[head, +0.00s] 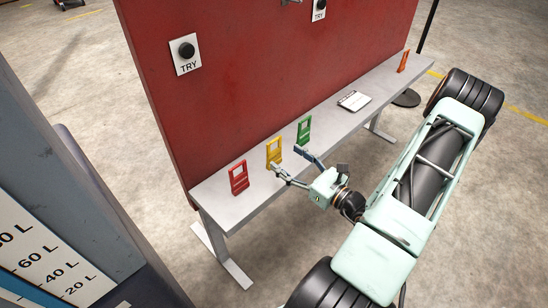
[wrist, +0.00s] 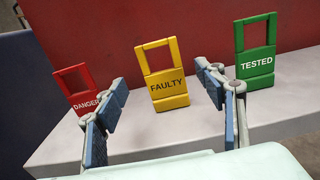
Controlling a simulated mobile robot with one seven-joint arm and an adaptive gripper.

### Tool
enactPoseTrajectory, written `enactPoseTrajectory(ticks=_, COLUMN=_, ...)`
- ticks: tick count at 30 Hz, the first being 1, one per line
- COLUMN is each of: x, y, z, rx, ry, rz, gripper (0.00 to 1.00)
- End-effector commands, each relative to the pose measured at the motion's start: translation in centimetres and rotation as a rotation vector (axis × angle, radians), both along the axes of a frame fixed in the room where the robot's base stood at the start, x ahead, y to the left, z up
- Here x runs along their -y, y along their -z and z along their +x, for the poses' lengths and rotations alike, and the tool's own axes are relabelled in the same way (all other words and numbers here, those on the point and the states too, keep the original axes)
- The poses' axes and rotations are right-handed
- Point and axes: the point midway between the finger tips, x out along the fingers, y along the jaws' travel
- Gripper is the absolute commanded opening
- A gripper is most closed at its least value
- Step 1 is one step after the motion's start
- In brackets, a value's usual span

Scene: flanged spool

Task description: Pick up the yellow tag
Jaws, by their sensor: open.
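The yellow tag (head: 274,151) stands upright on the grey bench, between a red tag and a green tag. In the wrist view the yellow tag (wrist: 165,80) reads "FAULTY" and has an open window in its upper part. My gripper (head: 291,160) is open at the front of the bench. In the wrist view my gripper's fingers (wrist: 162,98) are spread, one on each side of the yellow tag's lower part in the picture. The tag appears beyond the fingertips, and nothing is held. I cannot tell the exact gap between fingertips and tag.
The red "DANGER" tag (head: 239,178) and the green "TESTED" tag (head: 304,130) stand close on either side. The grey bench (head: 330,125) runs along a red panel (head: 250,70). A white notepad (head: 354,101) and an orange tag (head: 403,61) are farther along it.

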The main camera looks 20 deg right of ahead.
Motion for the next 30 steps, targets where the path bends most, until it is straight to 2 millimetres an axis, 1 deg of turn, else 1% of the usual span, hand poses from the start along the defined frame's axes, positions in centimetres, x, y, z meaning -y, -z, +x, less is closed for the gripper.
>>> enactPoseTrajectory(ticks=1, x=-0.2, y=0.1, z=0.6, rx=0.000, ry=-0.002, rz=-0.001, gripper=0.64)
enactPoseTrajectory(ticks=7, x=-0.7, y=0.2, z=2.0, rx=0.000, ry=-0.002, rz=-0.002, gripper=0.64)
enactPoseTrajectory(ticks=12, x=-1.5, y=0.5, z=4.5, rx=-0.001, ry=-0.004, rz=-0.001, gripper=0.64)
enactPoseTrajectory(ticks=15, x=-1.9, y=0.3, z=5.6, rx=0.000, ry=-0.002, rz=-0.001, gripper=0.64)
enactPoseTrajectory(ticks=18, x=-2.1, y=0.3, z=6.2, rx=-0.002, ry=-0.002, rz=-0.002, gripper=0.64)
enactPoseTrajectory(ticks=24, x=-2.1, y=0.3, z=6.2, rx=-0.002, ry=-0.001, rz=-0.002, gripper=0.64)
enactPoseTrajectory(ticks=25, x=-2.1, y=0.3, z=6.2, rx=-0.002, ry=-0.001, rz=-0.002, gripper=0.63)
enactPoseTrajectory(ticks=26, x=-2.1, y=0.3, z=6.2, rx=-0.002, ry=-0.001, rz=-0.002, gripper=0.59)
enactPoseTrajectory(ticks=30, x=-2.1, y=0.3, z=6.2, rx=-0.002, ry=-0.001, rz=-0.002, gripper=0.44)
